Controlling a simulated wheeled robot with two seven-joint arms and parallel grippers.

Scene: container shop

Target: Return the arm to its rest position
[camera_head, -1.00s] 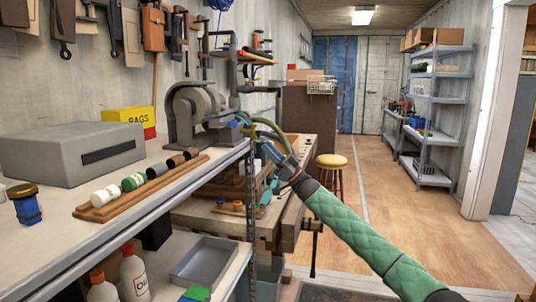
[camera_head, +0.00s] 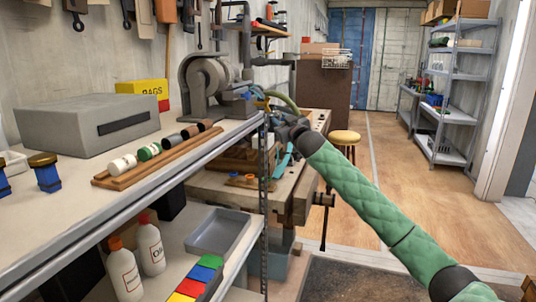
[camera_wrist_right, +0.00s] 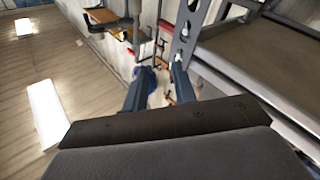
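My right arm reaches in from the lower right in a green quilted sleeve. Its gripper (camera_head: 264,105) is at the end of the shelf unit, in front of the bench grinder (camera_head: 214,85) as seen from the head, above the wooden workbench (camera_head: 205,191). In the right wrist view the gripper's two fingers (camera_wrist_right: 160,75) stand apart with nothing between them, so it is open and empty. My left arm and left gripper are not in view.
The grey shelf (camera_head: 70,215) holds a grey box (camera_head: 75,120), a wooden rack (camera_head: 130,175) of small rolls and a blue item (camera_head: 47,175). Below are bottles (camera_head: 150,245), a grey tray (camera_head: 218,232) and coloured blocks (camera_head: 200,278). A stool (camera_head: 343,138) stands behind; the floor right is clear.

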